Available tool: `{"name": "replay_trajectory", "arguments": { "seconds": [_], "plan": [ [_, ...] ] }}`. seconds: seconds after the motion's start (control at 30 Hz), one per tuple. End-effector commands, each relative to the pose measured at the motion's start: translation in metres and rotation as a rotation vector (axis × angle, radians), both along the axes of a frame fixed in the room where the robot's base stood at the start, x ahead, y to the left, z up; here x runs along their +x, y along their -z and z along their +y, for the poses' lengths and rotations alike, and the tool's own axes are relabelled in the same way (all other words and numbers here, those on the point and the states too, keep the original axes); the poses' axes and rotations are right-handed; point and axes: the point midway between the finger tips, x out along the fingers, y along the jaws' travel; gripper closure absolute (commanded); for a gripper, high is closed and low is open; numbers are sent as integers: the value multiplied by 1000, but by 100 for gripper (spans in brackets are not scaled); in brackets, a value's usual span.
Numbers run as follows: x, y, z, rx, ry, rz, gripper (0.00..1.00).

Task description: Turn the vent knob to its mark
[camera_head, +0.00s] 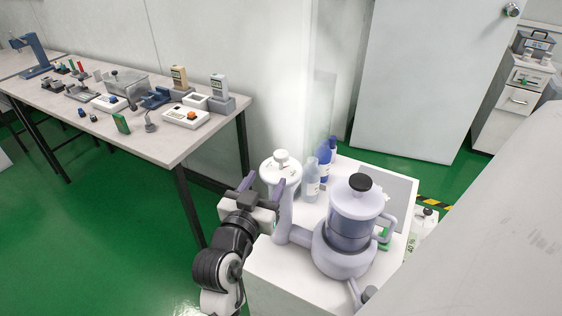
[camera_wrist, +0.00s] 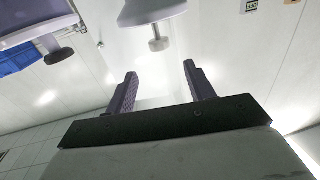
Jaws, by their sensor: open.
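The vent knob (camera_head: 282,157) is a small white knob on the round white cap of a pale column (camera_head: 284,205), at the left of the white bench. In the wrist view the scene appears upside down, and the knob (camera_wrist: 158,42) hangs from the white cap (camera_wrist: 150,12) beyond my fingertips. My gripper (camera_head: 263,187) is open and empty, with purple fingers, beside the column on its near left. In the wrist view the gripper (camera_wrist: 160,72) shows a clear gap between fingers and knob. Marks on the cap are too small to read.
A lilac pot (camera_head: 352,225) with a black lid knob stands right of the column, joined to it by an arm. Bottles (camera_head: 316,175) stand behind on the bench (camera_head: 275,270). A long table (camera_head: 150,150) with handheld testers stands at left. Green floor is free between.

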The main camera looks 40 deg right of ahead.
Motion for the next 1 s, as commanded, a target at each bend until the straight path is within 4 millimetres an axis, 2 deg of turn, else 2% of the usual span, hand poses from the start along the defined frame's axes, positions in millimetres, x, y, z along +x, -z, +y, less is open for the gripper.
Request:
{"name": "replay_trajectory", "arguments": {
  "seconds": [0.3,0.5,0.7,0.97,1.0],
  "plan": [
    [34,-3,-58,0,2,1,46],
    [51,-2,-84,0,-1,1,46],
    [58,0,-95,1,-1,2,46],
    [59,0,-96,1,-1,2,46],
    [59,0,-96,1,-1,2,49]
  ]
}}
